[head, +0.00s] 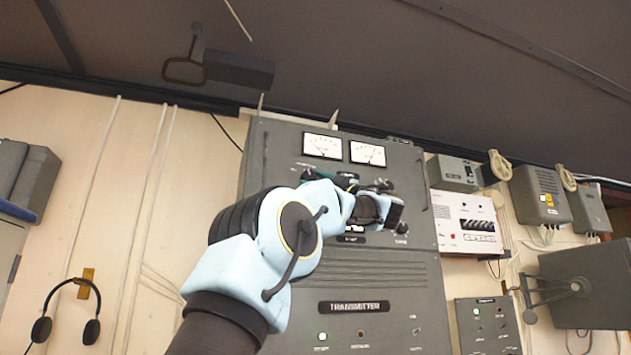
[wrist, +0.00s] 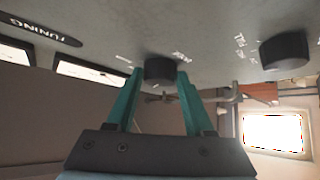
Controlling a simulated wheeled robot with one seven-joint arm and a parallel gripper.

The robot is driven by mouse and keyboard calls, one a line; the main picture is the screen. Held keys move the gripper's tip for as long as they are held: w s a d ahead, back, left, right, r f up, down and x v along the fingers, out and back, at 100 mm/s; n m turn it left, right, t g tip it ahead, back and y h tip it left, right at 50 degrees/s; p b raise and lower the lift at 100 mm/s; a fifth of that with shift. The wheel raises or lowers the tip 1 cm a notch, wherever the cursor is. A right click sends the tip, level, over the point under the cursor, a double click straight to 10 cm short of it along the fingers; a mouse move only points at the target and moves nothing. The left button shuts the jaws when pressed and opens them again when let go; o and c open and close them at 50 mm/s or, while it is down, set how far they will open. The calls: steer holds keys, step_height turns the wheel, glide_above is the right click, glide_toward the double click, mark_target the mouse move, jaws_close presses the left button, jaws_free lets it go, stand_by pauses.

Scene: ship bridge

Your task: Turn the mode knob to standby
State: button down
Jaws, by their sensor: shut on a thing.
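In the wrist view a black round knob (wrist: 160,70) on the grey panel sits between the two teal fingers of my gripper (wrist: 159,77), which is shut on it. White marks surround this knob but are too small to read, so its setting cannot be told. In the head view my arm reaches the grey transmitter cabinet (head: 290,262). My wrist and gripper hide most of the knob row below its two meters.
A second black knob (wrist: 285,52) is beside the gripped one. A TUNING label (wrist: 40,30) and two lit meters show at the left of the wrist view. A white switch unit (head: 465,222) and grey boxes are right of the cabinet. A headset (head: 68,310) hangs at left.

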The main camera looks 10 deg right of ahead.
steer(key=shift+c, duration=1.4)
jaws_free()
steer(key=b+v, duration=0.4)
steer(key=v, duration=0.6)
steer(key=shift+s+d+f, duration=0.2)
steer(key=shift+s, duration=0.1)
steer(key=shift+d, duration=0.1)
